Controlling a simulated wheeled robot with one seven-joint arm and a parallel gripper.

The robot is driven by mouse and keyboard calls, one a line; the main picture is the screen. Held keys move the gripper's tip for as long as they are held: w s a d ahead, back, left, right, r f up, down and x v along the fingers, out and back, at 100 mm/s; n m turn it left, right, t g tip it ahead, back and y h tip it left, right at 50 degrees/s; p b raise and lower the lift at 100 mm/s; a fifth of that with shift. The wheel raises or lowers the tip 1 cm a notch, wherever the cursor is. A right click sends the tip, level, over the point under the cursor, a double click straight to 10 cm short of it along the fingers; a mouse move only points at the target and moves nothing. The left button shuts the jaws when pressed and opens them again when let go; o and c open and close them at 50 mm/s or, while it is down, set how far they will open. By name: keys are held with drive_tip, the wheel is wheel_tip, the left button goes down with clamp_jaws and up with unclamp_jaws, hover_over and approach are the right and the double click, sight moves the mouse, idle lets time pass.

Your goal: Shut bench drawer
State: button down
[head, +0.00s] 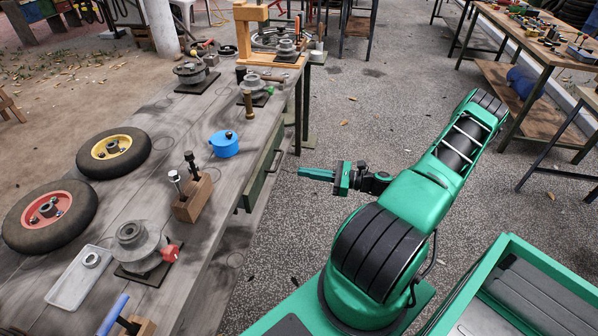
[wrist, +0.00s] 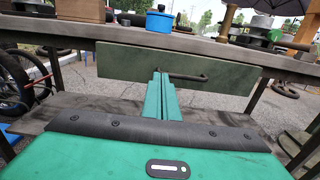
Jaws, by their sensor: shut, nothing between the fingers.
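The bench drawer (head: 262,172) is a dull green front with a dark bar handle (head: 279,160), under the near long edge of the grey workbench. In the wrist view, the drawer front (wrist: 125,62) hangs just below the bench top, its handle (wrist: 190,77) right of centre. No drawer inside shows, so I cannot tell how far it stands out. My gripper (head: 300,173) is shut and empty, its green fingers pointing at the drawer, with a gap to the front in the head view. In the wrist view the fingertips (wrist: 161,75) overlap the front, just left of the handle.
The workbench (head: 225,195) carries two wheels (head: 115,152), a blue pot (head: 224,144), a wooden block with bolts (head: 193,197) and metal parts. A lower shelf (wrist: 75,107) shows under the drawer. Grey floor (head: 330,120) is clear around my gripper. Another table (head: 540,48) stands far right.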

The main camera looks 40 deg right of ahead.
sight(264, 166)
drive_tip(key=x, duration=1.2)
drive_tip(key=shift+a, duration=0.1)
